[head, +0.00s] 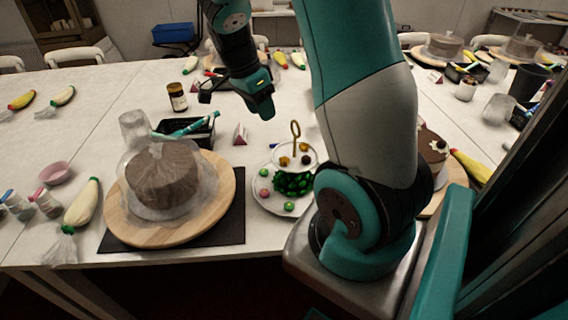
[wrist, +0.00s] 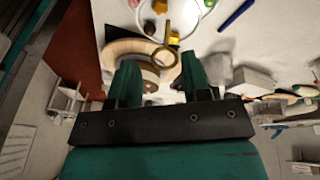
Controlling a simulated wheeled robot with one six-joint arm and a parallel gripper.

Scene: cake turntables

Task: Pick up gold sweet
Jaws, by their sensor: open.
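A two-tier white sweet stand (head: 256,196) with a gold ring handle (head: 295,131) is at the middle of the table, partly hidden by my arm. Gold sweets (head: 285,161) lie on its upper plate beside a dark one. My gripper (head: 268,108) is in the air above and behind the stand, left of the handle. In the wrist view, its fingers (wrist: 160,85) are apart with nothing gripped.
A wrapped brown cake (head: 160,176) stands on a wooden turntable (head: 221,200) at left. Another cake (head: 433,148) is at right behind my arm. A black tray (head: 199,136), a brown jar (head: 177,97) and a small card (head: 240,134) stand behind. Green and pink sweets lie on the lower plate.

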